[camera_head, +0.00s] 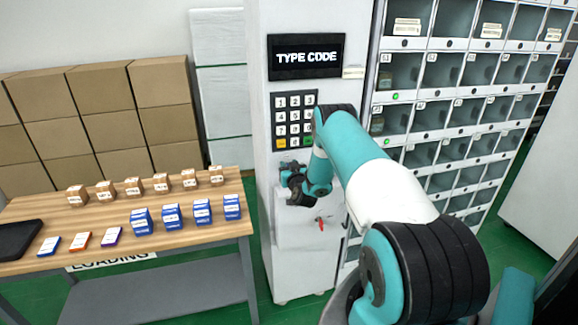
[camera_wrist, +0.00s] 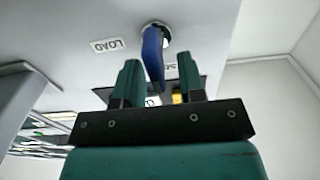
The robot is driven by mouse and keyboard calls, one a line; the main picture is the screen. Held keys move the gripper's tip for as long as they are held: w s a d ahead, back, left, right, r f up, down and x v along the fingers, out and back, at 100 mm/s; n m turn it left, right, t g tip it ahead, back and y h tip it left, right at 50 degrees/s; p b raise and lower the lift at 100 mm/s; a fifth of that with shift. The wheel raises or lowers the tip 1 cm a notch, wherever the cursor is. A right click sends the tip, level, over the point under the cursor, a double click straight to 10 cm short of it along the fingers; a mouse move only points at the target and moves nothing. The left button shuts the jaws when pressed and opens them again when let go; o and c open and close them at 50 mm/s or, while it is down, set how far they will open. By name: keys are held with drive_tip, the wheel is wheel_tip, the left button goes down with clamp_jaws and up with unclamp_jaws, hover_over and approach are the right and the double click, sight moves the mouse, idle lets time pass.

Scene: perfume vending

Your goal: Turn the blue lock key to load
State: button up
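The blue lock key (camera_wrist: 152,54) sits in a round silver lock (camera_wrist: 158,32) on the white machine face in the wrist view. A LOAD label (camera_wrist: 108,45) is left of the lock and appears upside down. A second label is partly hidden behind the fingers. My gripper (camera_wrist: 158,80) is open, with one green finger on each side of the key's lower end and visible gaps between. In the head view my gripper (camera_head: 296,185) is at the machine front below the keypad, and the blue key is hidden there.
The vending machine (camera_head: 268,232) has a screen reading TYPE CODE (camera_head: 306,56) and a keypad (camera_head: 294,120). A red key (camera_head: 321,224) is lower on its front. Compartments (camera_head: 440,70) stand right. A wooden table (camera_head: 110,213) with small boxes is left.

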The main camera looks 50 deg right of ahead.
drive_tip(key=shift+c, duration=0.4)
clamp_jaws()
drive_tip(key=shift+f+b, duration=0.1)
drive_tip(key=shift+b, duration=0.2)
drive_tip(key=m+b, duration=0.1)
drive_tip(key=b, duration=0.1)
drive_tip(key=m+b, duration=0.2)
drive_tip(key=shift+s+d+f, duration=0.15)
drive_tip(key=shift+d+f, duration=0.05)
drive_tip(key=shift+d, duration=0.1)
drive_tip(key=m+b, duration=0.3)
drive_tip(key=m, duration=0.1)
drive_tip(key=shift+s+d, duration=0.15)
drive_tip(key=shift+d, duration=0.1)
drive_tip(key=m+b, duration=0.1)
drive_tip(key=m, duration=0.2)
drive_tip(key=m+b, duration=0.1)
drive_tip(key=m, duration=0.1)
drive_tip(key=shift+s+d+f+b, duration=0.2)
drive_tip(key=shift+d+f+b, duration=0.05)
drive_tip(key=shift+f+b, duration=0.1)
drive_tip(key=m, duration=0.3)
drive_tip(key=m+b, duration=0.1)
drive_tip(key=m, duration=0.1)
drive_tip(key=shift+d+f+m, duration=0.1)
drive_tip(key=shift+f+m, duration=0.3)
